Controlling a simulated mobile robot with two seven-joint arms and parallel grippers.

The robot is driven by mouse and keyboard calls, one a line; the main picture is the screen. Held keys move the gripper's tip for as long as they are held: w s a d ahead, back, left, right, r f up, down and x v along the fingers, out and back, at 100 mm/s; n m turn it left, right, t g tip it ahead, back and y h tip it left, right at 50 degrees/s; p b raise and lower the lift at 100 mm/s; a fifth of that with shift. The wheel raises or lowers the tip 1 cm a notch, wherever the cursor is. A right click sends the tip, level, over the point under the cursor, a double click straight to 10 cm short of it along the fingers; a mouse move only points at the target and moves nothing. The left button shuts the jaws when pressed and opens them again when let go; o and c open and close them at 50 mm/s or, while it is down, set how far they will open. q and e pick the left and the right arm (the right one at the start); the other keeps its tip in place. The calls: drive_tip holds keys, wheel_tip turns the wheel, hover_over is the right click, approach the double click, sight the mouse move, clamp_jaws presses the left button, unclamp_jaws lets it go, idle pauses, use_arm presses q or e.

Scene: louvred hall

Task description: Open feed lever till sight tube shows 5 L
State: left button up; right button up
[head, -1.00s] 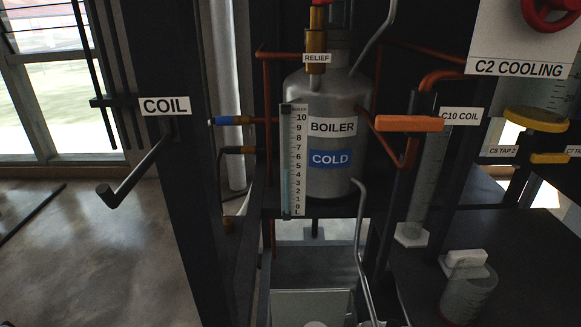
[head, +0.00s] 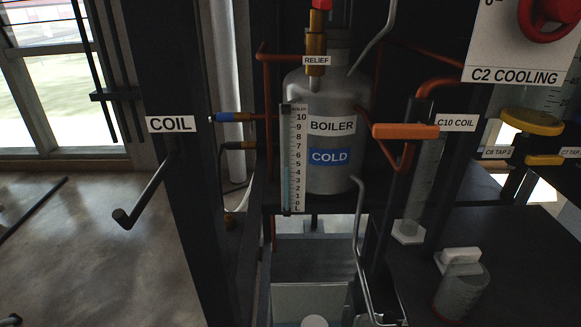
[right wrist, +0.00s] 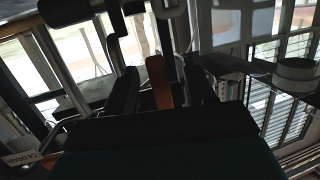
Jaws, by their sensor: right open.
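The sight tube (head: 286,165) is a narrow strip beside a white 0 to 10 L scale (head: 298,158), in front of the grey boiler (head: 340,103). The tube looks bluish, but its exact level is too small to read. A blue-handled valve lever (head: 231,117) points left on a pipe beside the boiler; no feed label is readable on it. My right gripper (right wrist: 160,72) shows in the right wrist view, open, with an orange-brown bar (right wrist: 158,82) between or beyond its fingers; contact cannot be told. Neither gripper shows in the head view.
An orange lever (head: 405,131) labelled C10 COIL juts out right of the boiler. A black crank (head: 145,192) hangs under the COIL sign at left. Yellow tap handles (head: 532,121) and a clear jar (head: 462,292) are at right. A bent metal pipe (head: 359,250) runs down the front.

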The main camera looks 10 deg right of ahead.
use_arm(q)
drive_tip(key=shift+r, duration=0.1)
use_arm(e)
drive_tip(key=shift+s, duration=0.15)
use_arm(q)
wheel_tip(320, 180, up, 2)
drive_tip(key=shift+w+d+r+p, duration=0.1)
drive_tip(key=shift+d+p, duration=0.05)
drive_tip(key=shift+p, duration=0.9)
use_arm(e)
drive_tip(key=f+v, duration=0.1)
drive_tip(key=v, duration=0.5)
drive_tip(key=shift+s+a+r, duration=0.25)
drive_tip(key=shift+s+a, duration=0.1)
drive_tip(key=shift+s, duration=0.15)
